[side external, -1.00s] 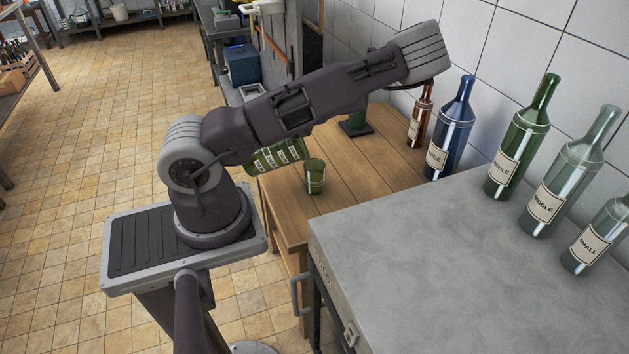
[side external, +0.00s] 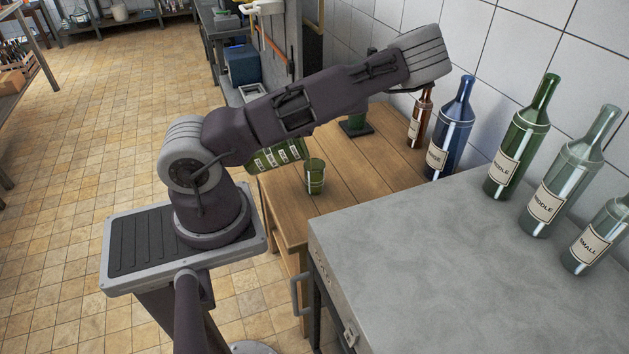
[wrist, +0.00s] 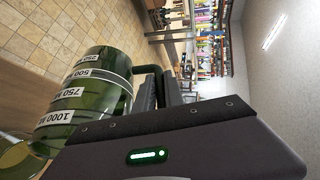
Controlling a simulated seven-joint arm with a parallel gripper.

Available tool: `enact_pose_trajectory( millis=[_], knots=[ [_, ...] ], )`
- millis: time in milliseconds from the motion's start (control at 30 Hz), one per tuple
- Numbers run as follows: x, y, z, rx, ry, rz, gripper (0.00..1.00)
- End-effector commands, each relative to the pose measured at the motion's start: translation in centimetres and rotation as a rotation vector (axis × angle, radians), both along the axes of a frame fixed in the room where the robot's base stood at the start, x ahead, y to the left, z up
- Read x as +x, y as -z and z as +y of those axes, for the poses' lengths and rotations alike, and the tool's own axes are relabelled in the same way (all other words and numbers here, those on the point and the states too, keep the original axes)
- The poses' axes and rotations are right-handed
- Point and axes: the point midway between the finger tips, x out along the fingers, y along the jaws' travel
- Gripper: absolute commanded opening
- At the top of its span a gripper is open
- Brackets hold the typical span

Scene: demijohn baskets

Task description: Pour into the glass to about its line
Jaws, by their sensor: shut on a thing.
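A green measuring jug (side external: 277,156) with white volume labels lies tilted far over, partly hidden behind my arm in the side view. Its labels, from 250 to 1000 ml, show in the wrist view (wrist: 88,88). My gripper (wrist: 160,88) is shut on the jug's dark handle; in the side view my arm hides it. The green glass (side external: 315,178) stands upright on the wooden table, just right of the jug. A yellow-green curved shape at the wrist view's lower left may be the glass. I cannot make out a stream, the glass's level or its line.
The wooden table (side external: 352,182) has bare boards around the glass. Several labelled bottles, including a green one (side external: 520,145), line the wall by the grey worktop (side external: 450,260).

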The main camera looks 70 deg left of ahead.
Motion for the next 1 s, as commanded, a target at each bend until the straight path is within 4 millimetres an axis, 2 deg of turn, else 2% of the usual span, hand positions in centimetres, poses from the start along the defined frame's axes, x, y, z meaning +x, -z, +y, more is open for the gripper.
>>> enact_pose_trajectory(
  millis=[533, 733, 1000],
  knots=[
    [0.2, -0.2, 0.0, 0.005, -0.001, 0.015, 0.00],
    [-1.3, 1.1, 0.3, -0.021, -0.005, -0.089, 0.00],
    [-1.4, 1.3, 0.3, -0.024, -0.001, -0.102, 0.00]
  ],
)
